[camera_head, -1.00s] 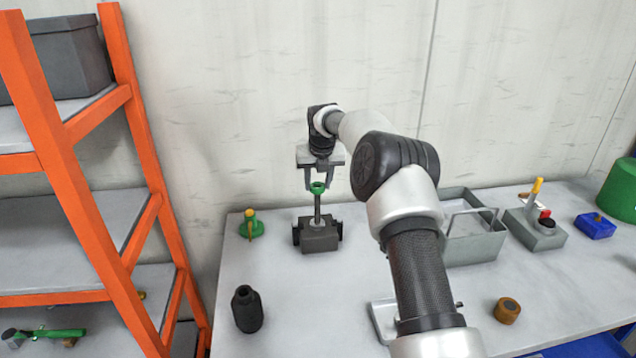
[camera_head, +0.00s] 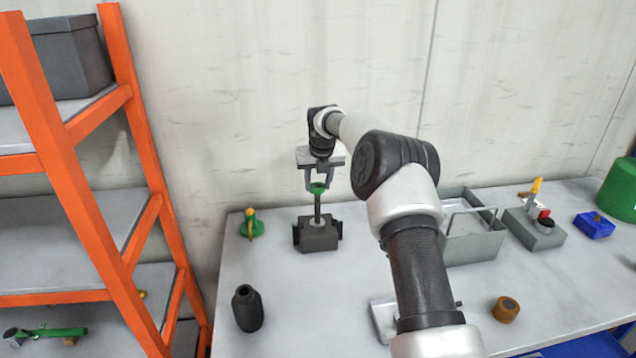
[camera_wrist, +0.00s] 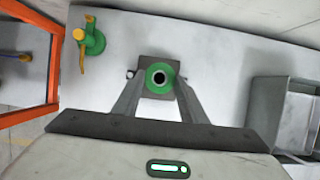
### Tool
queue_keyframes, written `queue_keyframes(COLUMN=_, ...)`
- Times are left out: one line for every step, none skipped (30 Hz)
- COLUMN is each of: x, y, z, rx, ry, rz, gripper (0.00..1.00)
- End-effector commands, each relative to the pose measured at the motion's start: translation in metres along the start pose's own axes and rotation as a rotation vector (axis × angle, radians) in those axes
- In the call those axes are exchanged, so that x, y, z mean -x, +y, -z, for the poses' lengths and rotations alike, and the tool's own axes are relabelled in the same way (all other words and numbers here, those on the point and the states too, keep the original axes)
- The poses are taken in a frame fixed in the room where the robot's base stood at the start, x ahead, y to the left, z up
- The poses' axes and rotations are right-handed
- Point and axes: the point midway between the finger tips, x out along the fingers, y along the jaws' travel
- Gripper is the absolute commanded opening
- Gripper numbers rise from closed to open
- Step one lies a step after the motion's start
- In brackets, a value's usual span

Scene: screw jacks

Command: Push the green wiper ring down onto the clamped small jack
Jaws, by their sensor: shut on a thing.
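The green wiper ring (camera_head: 318,188) sits between my fingertips at the top of a thin upright grey spindle (camera_head: 317,208). My gripper (camera_head: 319,186) points down and is shut on the ring. In the wrist view the ring (camera_wrist: 160,66) shows from above, with a dark hole in its middle and a finger on each side. The spindle rises from the small jack held in the dark clamp block (camera_head: 316,238) on the bench. The ring is well above the block. Whether the ring is around the spindle or just on its tip I cannot tell.
A green jack with a yellow top (camera_head: 251,225) stands left of the block. A black bottle-shaped part (camera_head: 247,308) stands in front. A grey tray (camera_head: 470,252) is to the right, behind my arm. An orange shelf rack (camera_head: 150,170) borders the bench's left side.

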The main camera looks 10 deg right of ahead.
Motion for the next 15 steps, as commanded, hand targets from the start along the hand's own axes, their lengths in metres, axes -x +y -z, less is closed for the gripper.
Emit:
queue_keyframes(x=-0.003, y=0.0, z=0.001, rx=0.0, ry=0.0, rz=0.0, gripper=0.17)
queue_keyframes(x=-0.003, y=0.0, z=0.001, rx=0.0, ry=0.0, rz=0.0, gripper=0.17)
queue_keyframes(x=-0.004, y=0.0, z=0.002, rx=0.0, ry=0.0, rz=0.0, gripper=0.17)
queue_keyframes(x=-0.005, y=0.0, z=0.002, rx=0.0, ry=0.0, rz=0.0, gripper=0.17)
queue_keyframes(x=-0.006, y=0.0, z=0.003, rx=0.0, ry=0.0, rz=0.0, gripper=0.17)
queue_keyframes(x=-0.007, y=0.0, z=0.003, rx=0.0, ry=0.0, rz=0.0, gripper=0.17)
queue_keyframes(x=-0.008, y=0.0, z=0.003, rx=0.0, ry=0.0, rz=0.0, gripper=0.17)
queue_keyframes(x=-0.009, y=0.0, z=0.004, rx=0.0, ry=0.0, rz=0.0, gripper=0.17)
queue_keyframes(x=-0.01, y=0.0, z=0.004, rx=0.0, ry=0.0, rz=0.0, gripper=0.17)
queue_keyframes(x=-0.011, y=0.0, z=0.004, rx=0.0, ry=0.0, rz=0.0, gripper=0.17)
queue_keyframes(x=-0.011, y=0.0, z=0.005, rx=0.0, ry=0.0, rz=0.0, gripper=0.17)
queue_keyframes(x=-0.013, y=0.0, z=0.005, rx=0.0, ry=0.0, rz=0.0, gripper=0.17)
queue_keyframes(x=-0.013, y=0.0, z=0.005, rx=0.0, ry=0.0, rz=0.0, gripper=0.17)
queue_keyframes(x=-0.014, y=0.0, z=0.006, rx=0.0, ry=0.0, rz=0.0, gripper=0.17)
queue_keyframes(x=-0.015, y=0.0, z=0.006, rx=0.0, ry=0.0, rz=0.0, gripper=0.17)
